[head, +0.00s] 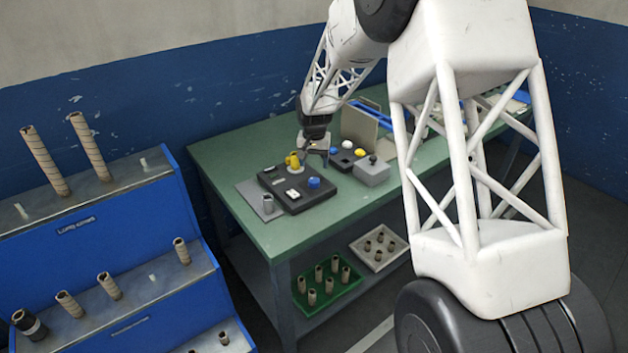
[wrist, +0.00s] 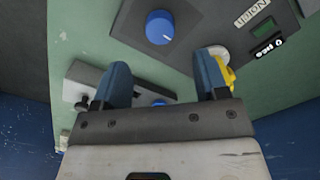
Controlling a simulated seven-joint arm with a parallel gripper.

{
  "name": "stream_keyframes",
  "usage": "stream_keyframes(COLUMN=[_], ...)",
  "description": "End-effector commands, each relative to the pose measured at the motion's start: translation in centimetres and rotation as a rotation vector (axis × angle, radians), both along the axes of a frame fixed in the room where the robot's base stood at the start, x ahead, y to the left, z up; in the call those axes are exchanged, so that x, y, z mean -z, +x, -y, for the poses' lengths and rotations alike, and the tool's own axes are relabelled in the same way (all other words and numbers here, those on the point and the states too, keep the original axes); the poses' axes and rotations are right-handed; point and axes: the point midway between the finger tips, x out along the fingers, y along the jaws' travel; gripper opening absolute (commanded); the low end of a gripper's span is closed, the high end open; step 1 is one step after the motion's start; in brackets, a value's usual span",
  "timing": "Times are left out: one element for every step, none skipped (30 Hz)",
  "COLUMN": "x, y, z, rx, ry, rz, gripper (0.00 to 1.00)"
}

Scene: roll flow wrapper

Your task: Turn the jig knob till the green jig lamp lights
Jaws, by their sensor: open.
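The dark control box (head: 297,190) lies on the green bench and has a round blue knob (head: 314,183) on its top. In the wrist view the blue knob (wrist: 160,27) shows a white pointer line and stands beyond my fingertips, apart from them. A small dark green window (wrist: 262,30) is set in the box, and I cannot tell whether it is the lamp. I see no lit green lamp. A yellow part (head: 292,160) on a pale disc is partly hidden behind my right finger in the wrist view. My gripper (head: 316,153) is open and empty above the bench (wrist: 163,65).
A second box with blue, yellow and white controls (head: 347,155) and a grey box (head: 372,170) stand close right of my gripper. A blue rack with tubes (head: 100,240) stands left. The front of the bench is clear.

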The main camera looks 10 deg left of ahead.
Motion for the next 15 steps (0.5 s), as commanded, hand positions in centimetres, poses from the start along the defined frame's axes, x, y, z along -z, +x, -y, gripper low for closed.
stream_keyframes(x=[0.2,0.3,0.5,0.6,0.8,1.1,1.4,1.7,2.1,2.5,2.8,3.3,3.6,4.0,4.5], y=[0.0,0.0,0.0,0.0,0.0,0.0,0.0,0.0,0.0,0.0,0.0,0.0,0.0,0.0,0.0], z=[0.0,0.0,0.0,0.0,0.0,0.0,0.0,0.0,0.0,0.0,0.0,0.0,0.0,0.0,0.0], rx=[0.000,0.000,0.000,0.000,0.000,0.000,0.000,0.000,0.000,0.000,0.000,0.000,0.000,0.000,0.000], ry=[0.000,0.000,0.000,0.000,-0.001,-0.001,-0.001,-0.001,-0.001,-0.001,-0.001,-0.001,-0.001,-0.001,-0.001], rz=[-0.001,-0.001,-0.001,-0.001,-0.002,-0.002,-0.003,-0.003,-0.003,-0.002,-0.002,-0.002,-0.002,-0.002,-0.002], gripper=[0.67,0.67,0.67,0.67,0.67,0.67,0.67,0.67,0.67,0.67,0.67,0.67,0.67,0.67,0.67])
